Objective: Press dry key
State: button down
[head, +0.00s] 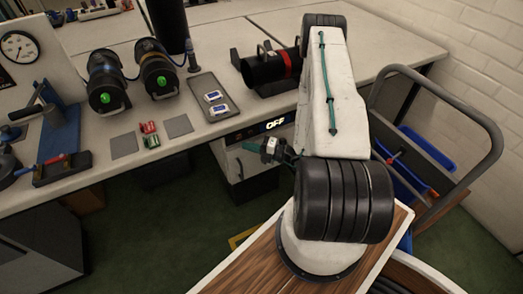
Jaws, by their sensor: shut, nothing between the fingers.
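A dark control panel (262,130) on the front of the bench shows a lit display (275,123) reading "OFF". Small marks that may be keys sit left of the display, but they are too small to read, so I cannot tell which is the dry key.
A grey tray (233,107) holds two small blue-and-white devices. Two black cylinders with green ends (104,80) stand left of it. A black cylinder with a red band (282,66) lies right. A trolley with a metal handle (484,150) stands at the right.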

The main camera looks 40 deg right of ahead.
aim_at(236, 139)
jog(key=shift+w+d, duration=0.3)
jog(key=shift+w, duration=0.5)
jog(key=shift+w+d, duration=0.3)
jog(key=shift+w, duration=0.45)
